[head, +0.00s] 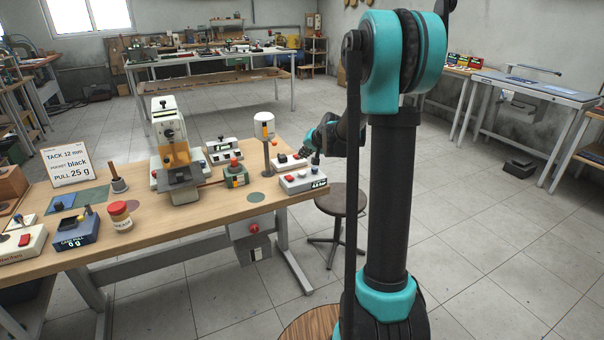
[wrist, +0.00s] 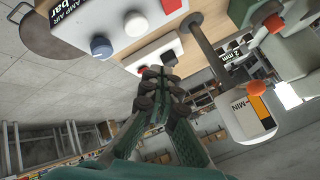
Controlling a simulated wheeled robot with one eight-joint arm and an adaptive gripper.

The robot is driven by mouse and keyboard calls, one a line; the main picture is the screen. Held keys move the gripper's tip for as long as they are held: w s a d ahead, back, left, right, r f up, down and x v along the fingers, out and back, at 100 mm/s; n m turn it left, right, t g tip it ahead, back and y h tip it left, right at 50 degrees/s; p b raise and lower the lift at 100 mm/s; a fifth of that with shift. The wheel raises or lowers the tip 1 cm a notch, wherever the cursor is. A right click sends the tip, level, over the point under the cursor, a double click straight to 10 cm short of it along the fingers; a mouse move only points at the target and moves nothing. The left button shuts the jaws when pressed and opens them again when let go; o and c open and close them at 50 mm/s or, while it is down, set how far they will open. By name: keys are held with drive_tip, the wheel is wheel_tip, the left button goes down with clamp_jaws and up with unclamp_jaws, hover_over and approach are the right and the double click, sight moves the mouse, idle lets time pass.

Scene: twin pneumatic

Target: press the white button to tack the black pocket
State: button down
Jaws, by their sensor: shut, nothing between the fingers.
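My gripper (wrist: 160,84) is shut and empty, its dark fingertips together. In the head view my gripper (head: 308,152) is over the right end of the bench, above and behind a white control box (head: 296,188). In the wrist view that box carries a blue knob (wrist: 101,47) and a pale round white button (wrist: 134,22). The fingertips appear apart from this button and nearer a red button (wrist: 146,71) on a second white box (head: 283,164); contact cannot be told. A black pocket cannot be made out. A sign (head: 72,167) reads "TACK 12 mm", "POCKET black", "PULL 25 g".
A press-like machine (head: 174,150) stands mid-bench, with a white-topped post (head: 264,127) to its right. A red-topped drum (head: 119,215) and a "6 g" box (head: 77,231) are at the front left. A round stool (head: 341,199) stands beyond the bench's right end.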

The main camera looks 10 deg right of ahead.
sight(303, 173)
drive_tip(key=shift+f, duration=2.25)
drive_tip(key=shift+f, duration=0.15)
drive_tip(key=shift+f, duration=0.25)
drive_tip(key=shift+f, duration=0.7)
idle(0.6)
drive_tip(key=shift+r, duration=1.1)
